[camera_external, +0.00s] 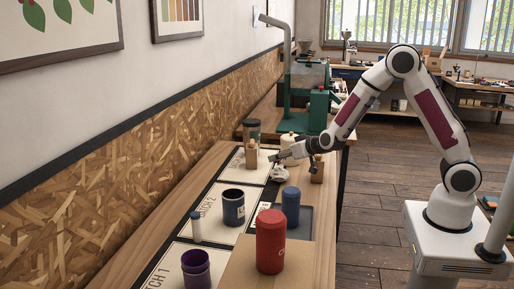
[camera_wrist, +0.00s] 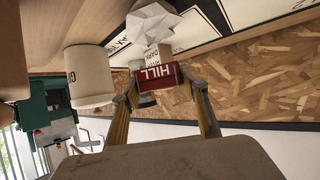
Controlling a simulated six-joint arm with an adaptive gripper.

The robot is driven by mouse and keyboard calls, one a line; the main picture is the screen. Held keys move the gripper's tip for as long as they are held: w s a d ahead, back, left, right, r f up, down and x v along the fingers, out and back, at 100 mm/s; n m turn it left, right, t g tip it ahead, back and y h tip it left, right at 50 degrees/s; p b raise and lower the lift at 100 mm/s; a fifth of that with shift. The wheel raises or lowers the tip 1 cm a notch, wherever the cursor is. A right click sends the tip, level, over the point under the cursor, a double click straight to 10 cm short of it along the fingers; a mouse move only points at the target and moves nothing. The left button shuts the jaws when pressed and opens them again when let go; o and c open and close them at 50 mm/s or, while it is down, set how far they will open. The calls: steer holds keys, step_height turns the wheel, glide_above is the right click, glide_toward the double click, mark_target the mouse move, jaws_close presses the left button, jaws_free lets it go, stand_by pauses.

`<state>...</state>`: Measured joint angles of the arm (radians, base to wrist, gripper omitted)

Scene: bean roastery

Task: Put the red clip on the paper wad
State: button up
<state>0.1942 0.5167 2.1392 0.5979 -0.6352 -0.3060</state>
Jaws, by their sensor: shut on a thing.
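The red clip (camera_wrist: 158,76), marked "HILL", is held between the two fingers of my gripper (camera_wrist: 157,78) in the wrist view. The paper wad (camera_wrist: 152,22) is a white faceted lump just beyond the clip at the top of that view; whether they touch cannot be told. In the external view my gripper (camera_external: 281,156) is low over the far part of the table, just above the paper wad (camera_external: 279,174). The clip is too small to make out there.
A cream canister (camera_external: 289,141) and dark jar (camera_external: 251,129) stand behind. A blue canister (camera_external: 291,206), navy cup (camera_external: 233,207) and red canister (camera_external: 270,243) are nearer the camera.

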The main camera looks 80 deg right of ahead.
mark_target(280, 171)
steer(key=shift+f, duration=0.2)
steer(key=shift+f, duration=1.8)
steer(key=shift+f, duration=0.15)
steer(key=o, duration=0.7)
steer(key=shift+o, duration=0.2)
steer(key=shift+v, duration=0.8)
steer(key=v, duration=1)
steer(key=shift+s+r, duration=0.15)
steer(key=shift+r, duration=0.1)
steer(key=shift+a, duration=0.15)
